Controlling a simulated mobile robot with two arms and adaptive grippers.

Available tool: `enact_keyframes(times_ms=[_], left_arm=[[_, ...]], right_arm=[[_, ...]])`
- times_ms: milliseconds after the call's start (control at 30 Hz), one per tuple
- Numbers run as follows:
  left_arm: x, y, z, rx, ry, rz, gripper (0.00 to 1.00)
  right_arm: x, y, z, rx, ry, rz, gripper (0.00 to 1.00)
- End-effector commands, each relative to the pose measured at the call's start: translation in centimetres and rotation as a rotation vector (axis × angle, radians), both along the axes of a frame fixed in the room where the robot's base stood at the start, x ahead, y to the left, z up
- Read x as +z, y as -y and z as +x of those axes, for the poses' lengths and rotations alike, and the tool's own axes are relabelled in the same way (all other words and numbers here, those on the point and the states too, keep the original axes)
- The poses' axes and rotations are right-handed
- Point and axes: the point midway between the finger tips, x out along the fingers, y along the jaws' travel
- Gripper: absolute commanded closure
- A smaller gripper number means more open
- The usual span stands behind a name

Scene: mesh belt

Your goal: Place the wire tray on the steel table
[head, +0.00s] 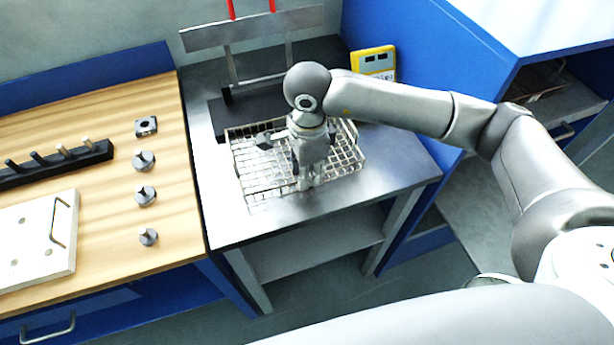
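The wire tray (345,158) is a pale mesh basket. It is at the steel table (270,222), level, with its near side a little back from the table's front edge. I cannot tell whether its underside touches the top. A dark grey part (270,140) shows at the tray's left half. My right gripper (306,182) points down at the middle of the tray's near wall, its fingers overlapping the wires. The hand hides part of the tray, and whether the fingers are closed on the rim is not clear. My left gripper is not in view.
A grey stand with red-handled uprights (232,68) is behind the tray. A yellow device (373,62) stands at the back right. A wooden bench (105,215) with several metal parts adjoins on the left. A blue cabinet (430,50) is on the right. The table's front strip is bare.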

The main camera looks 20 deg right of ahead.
Motion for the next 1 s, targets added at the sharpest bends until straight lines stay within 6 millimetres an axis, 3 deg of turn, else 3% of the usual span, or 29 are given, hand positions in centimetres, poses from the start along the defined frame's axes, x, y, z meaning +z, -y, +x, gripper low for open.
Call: enact_keyframes(times_ms=[200, 433, 867, 1000], left_arm=[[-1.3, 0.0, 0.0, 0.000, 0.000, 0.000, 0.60], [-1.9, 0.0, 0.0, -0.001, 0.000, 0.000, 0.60], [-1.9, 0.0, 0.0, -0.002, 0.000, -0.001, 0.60], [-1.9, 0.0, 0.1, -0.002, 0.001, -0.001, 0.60]], right_arm=[[4.9, 0.0, 0.0, 0.002, 0.006, 0.002, 0.73], [8.4, 0.0, -0.2, 0.001, 0.002, 0.000, 0.73], [9.4, 0.0, -0.3, 0.001, 0.000, 0.000, 0.73], [8.8, -1.5, -0.9, 0.011, -0.023, 0.060, 0.73]])
